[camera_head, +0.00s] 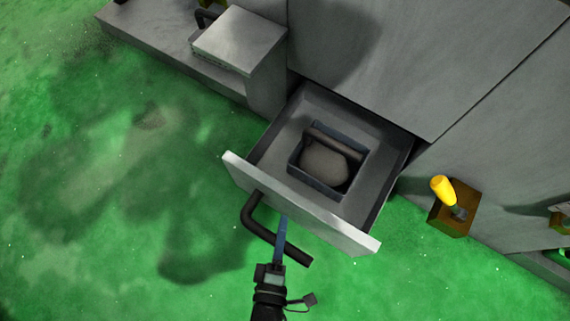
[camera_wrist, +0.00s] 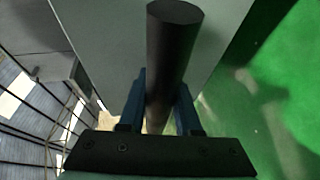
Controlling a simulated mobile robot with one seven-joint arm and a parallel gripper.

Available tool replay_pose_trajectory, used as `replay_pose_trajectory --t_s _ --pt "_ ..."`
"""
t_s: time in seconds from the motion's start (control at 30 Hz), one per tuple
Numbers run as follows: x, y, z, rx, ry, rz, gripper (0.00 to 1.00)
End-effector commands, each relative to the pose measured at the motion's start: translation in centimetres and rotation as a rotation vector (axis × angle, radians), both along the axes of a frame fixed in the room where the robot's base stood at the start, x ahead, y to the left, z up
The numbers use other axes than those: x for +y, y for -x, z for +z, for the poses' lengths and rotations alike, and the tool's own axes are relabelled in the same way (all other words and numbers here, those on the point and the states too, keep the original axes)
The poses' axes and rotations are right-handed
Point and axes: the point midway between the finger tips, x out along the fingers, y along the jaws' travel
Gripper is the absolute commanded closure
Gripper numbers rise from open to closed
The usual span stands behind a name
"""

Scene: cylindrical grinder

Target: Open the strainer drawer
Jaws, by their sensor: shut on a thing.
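The strainer drawer (camera_head: 305,205) is pulled out from the grey machine in the head view, with its inside showing. Inside it sits a dark blue-rimmed box (camera_head: 355,172) holding a rounded grey-brown thing (camera_head: 324,163). A dark bar handle (camera_head: 250,216) is on the drawer's front. My gripper (camera_head: 282,238) is at the middle of this handle, shut on it. In the wrist view the dark round handle bar (camera_wrist: 172,50) passes between the two blue fingers of my gripper (camera_wrist: 160,108). The grey drawer front (camera_wrist: 110,40) lies behind the bar.
A yellow-knobbed lever (camera_head: 443,188) on a brown base stands right of the drawer. A grey box-shaped block (camera_head: 240,40) juts out at upper left. Green floor (camera_head: 120,200) is open in front and to the left.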

Motion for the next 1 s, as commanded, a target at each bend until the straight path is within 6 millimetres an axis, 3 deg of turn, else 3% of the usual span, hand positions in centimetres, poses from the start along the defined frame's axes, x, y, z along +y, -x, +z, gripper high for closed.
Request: replay_pose_trajectory --t_s 0.23,0.27,0.4,1.0 --pt "-0.19 0.02 0.05 -0.001 0.002 -0.003 1.00" --pt "-0.19 0.02 0.05 -0.001 0.002 -0.003 0.64" --pt "-0.16 -0.01 0.04 -0.002 0.002 -0.002 0.39" --pt "-0.03 0.05 0.04 0.000 0.000 0.000 0.38"
